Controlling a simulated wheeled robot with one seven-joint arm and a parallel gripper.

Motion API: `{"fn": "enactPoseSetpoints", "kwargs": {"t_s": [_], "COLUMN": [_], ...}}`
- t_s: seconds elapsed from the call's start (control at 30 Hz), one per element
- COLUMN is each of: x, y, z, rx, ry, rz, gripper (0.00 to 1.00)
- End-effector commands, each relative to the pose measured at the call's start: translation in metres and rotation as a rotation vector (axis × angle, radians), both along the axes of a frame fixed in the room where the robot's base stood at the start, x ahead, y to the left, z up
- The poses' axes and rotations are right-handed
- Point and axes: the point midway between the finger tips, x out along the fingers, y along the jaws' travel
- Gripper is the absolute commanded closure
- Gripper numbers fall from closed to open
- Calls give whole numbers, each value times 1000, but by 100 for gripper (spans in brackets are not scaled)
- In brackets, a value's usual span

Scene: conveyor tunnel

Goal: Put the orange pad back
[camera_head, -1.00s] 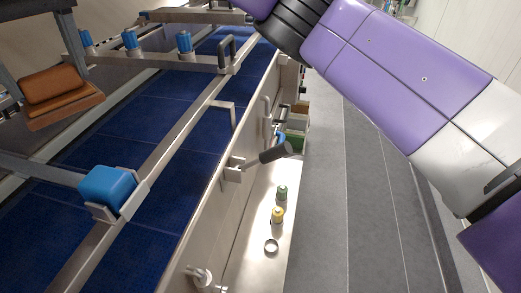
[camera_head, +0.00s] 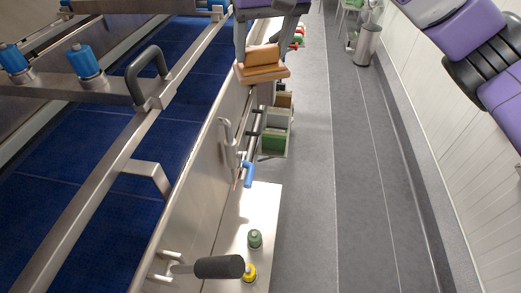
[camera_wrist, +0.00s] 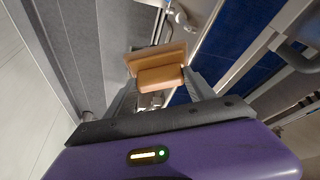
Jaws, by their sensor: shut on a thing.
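The orange pad (camera_head: 262,55) is an orange-brown block on a wider flat plate of similar colour. My gripper (camera_head: 266,52) is shut on it, with a grey finger on each side. I cannot tell whether the pad touches anything besides my fingers.
Blue knobs (camera_head: 84,61) stand on a cross bar, left of a dark handle (camera_head: 147,72). A black-gripped lever (camera_head: 219,267) juts from the side wall. A steel shelf below holds a green-topped bottle (camera_head: 255,239) and a yellow one (camera_head: 249,272).

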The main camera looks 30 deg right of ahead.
Motion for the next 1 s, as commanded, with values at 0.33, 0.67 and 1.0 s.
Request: {"fn": "enactPoseSetpoints", "kwargs": {"t_s": [0.33, 0.67, 1.0], "x": [-64, -147, -169], "y": [-120, -156, -141], "z": [-171, -298, -320], "rx": [9, 9, 2], "ry": [0, -5, -3], "rz": [62, 498, 1008], "gripper": [93, 93, 93]}}
